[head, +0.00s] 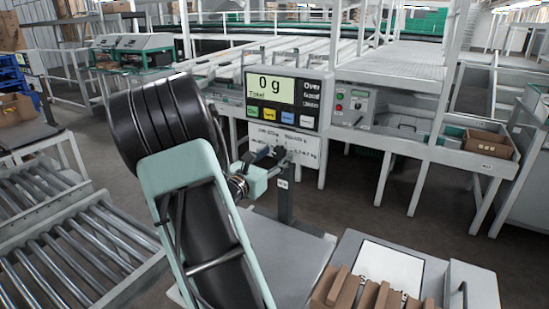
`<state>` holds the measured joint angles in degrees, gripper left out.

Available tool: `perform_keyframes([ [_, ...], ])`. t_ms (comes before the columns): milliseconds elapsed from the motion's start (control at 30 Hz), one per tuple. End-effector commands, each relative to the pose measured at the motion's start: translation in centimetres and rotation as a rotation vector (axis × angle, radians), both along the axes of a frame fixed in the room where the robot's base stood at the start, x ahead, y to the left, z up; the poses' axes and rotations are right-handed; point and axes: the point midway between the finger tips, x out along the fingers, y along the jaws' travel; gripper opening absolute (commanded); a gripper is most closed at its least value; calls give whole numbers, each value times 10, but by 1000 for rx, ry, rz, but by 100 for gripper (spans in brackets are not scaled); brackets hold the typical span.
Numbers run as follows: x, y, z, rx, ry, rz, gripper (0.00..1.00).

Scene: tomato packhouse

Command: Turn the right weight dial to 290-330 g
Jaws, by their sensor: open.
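No weight dial can be made out clearly in the head view. My arm crosses the left centre, and my gripper (277,156) is small and dark beyond the teal wrist piece, open and seemingly empty. It is in front of the lower edge of a scale display (271,90), which reads 0 g and has several coloured buttons. A white label plate (308,150) with small print sits just below the display. My arm and gripper hide part of this plate, and I cannot tell whether the gripper touches anything.
A grey control box (352,104) with red and green buttons stands behind the display, to its right. A metal platform (290,262) lies below the display post. Folded cardboard (365,295) lies at the front right. Roller conveyors (70,240) fill the left. A cardboard box (486,144) rests on the right bench.

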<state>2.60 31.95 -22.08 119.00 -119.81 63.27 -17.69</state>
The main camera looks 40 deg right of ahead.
Motion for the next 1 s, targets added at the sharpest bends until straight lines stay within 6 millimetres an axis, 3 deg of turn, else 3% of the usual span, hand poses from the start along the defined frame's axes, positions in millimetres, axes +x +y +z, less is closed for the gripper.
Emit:
perform_keyframes([
  [200, 0, 0, 0, 0, 0, 0, 47],
  [567, 0, 0, 0, 0, 0, 0, 7],
  [1000, 0, 0, -4, 31, -108, 0, 7],
])
